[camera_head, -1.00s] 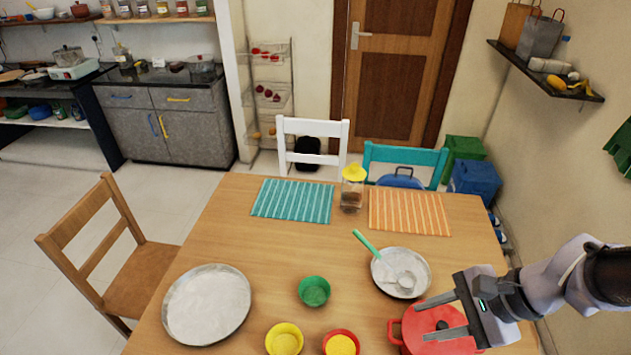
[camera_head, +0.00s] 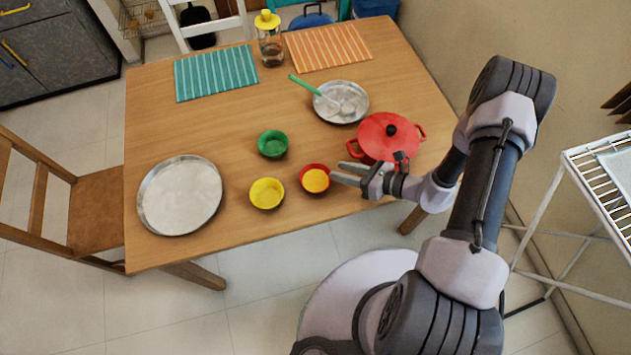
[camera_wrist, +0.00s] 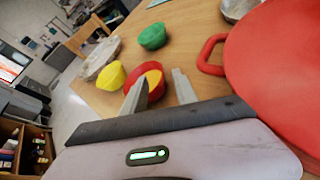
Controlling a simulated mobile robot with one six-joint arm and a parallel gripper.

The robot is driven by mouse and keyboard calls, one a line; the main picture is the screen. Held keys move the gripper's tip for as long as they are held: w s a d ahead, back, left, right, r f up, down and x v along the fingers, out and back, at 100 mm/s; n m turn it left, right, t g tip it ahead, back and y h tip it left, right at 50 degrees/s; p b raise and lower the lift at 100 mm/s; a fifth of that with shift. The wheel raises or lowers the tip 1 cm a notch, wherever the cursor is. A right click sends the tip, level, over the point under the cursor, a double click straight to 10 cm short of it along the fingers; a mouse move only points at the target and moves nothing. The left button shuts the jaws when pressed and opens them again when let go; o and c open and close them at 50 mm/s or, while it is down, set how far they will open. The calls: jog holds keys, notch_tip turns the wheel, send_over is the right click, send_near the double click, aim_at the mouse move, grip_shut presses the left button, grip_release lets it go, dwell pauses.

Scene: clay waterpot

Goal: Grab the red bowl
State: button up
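The red bowl (camera_head: 315,179), with something yellow-orange inside, stands upright on the wooden table near its front edge. My gripper (camera_head: 342,173) is just right of the bowl, its two fingers apart and pointing at it. In the wrist view, the red bowl (camera_wrist: 150,82) lies straight ahead of the fingertips (camera_wrist: 160,84), with the left finger overlapping it. I cannot tell whether a finger touches the bowl. Nothing is held.
A yellow bowl (camera_head: 266,194) is close on the left, and a green bowl (camera_head: 272,144) is behind. A red lidded pot (camera_head: 388,137) stands right beside my gripper. A steel plate (camera_head: 180,196) lies left; a pan (camera_head: 341,102) with a green-handled ladle sits behind.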

aim_at(318, 167)
jog(key=b+x, duration=0.1)
jog(key=x, duration=0.5)
jog(key=shift+s+f+b, duration=0.1)
jog(key=shift+f+b, duration=0.1)
jog(key=shift+b, duration=0.2)
jog(key=shift+d+r, duration=0.1)
grip_shut()
